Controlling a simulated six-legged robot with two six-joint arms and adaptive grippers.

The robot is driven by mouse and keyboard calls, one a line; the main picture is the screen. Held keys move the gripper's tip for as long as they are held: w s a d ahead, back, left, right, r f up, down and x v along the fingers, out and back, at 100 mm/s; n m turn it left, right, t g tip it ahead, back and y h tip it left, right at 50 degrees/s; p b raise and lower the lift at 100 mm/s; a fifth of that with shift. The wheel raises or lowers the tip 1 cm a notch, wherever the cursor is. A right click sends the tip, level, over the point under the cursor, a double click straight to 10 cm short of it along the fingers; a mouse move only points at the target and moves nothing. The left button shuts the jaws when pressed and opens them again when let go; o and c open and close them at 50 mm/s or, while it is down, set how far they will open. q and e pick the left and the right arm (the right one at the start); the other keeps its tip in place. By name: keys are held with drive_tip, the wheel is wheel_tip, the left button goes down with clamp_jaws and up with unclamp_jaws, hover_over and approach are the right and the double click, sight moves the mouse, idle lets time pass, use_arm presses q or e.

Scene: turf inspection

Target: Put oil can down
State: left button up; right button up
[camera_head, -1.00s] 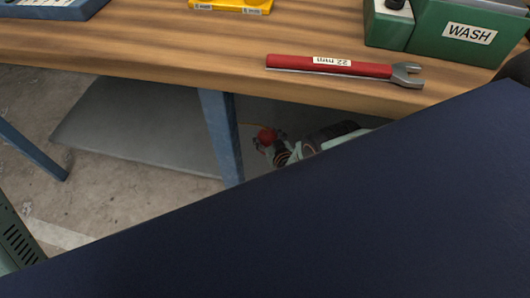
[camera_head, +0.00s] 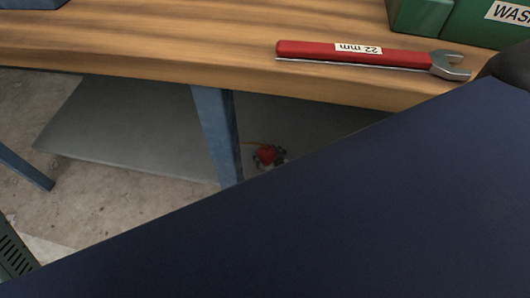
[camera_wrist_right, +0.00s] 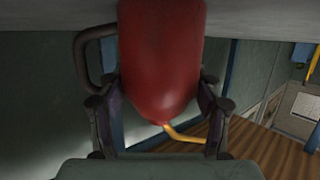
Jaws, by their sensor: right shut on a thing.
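The oil can (camera_head: 267,154) is red with a thin yellow spout. In the head view it shows small, below the bench edge and just right of a blue bench leg. In the right wrist view the red can (camera_wrist_right: 160,60) fills the middle, its spout toward the bottom of the picture. My right gripper (camera_wrist_right: 158,100) is shut on it, one finger on each side. In the head view my right gripper (camera_head: 271,157) is mostly hidden behind a dark blue surface close to the camera. Whether the can touches the surface beneath is not clear. My left gripper is not in view.
A grey shelf (camera_head: 120,125) lies under the wooden bench (camera_head: 170,45), with bare room left of the blue leg (camera_head: 218,130). A red 22 mm wrench (camera_head: 350,50) lies near the bench edge. A green WASH box (camera_head: 475,25) stands behind it.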

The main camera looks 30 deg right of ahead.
drive_tip(key=shift+w, duration=0.1)
drive_tip(key=o, duration=1)
drive_tip(key=shift+r, duration=0.15)
drive_tip(key=shift+o, duration=0.8)
drive_tip(key=shift+s+r, duration=0.15)
drive_tip(key=shift+s, duration=0.05)
drive_tip(key=o, duration=0.3)
drive_tip(key=shift+f, duration=0.25)
drive_tip(key=shift+r, duration=0.1)
drive_tip(key=shift+s, duration=0.1)
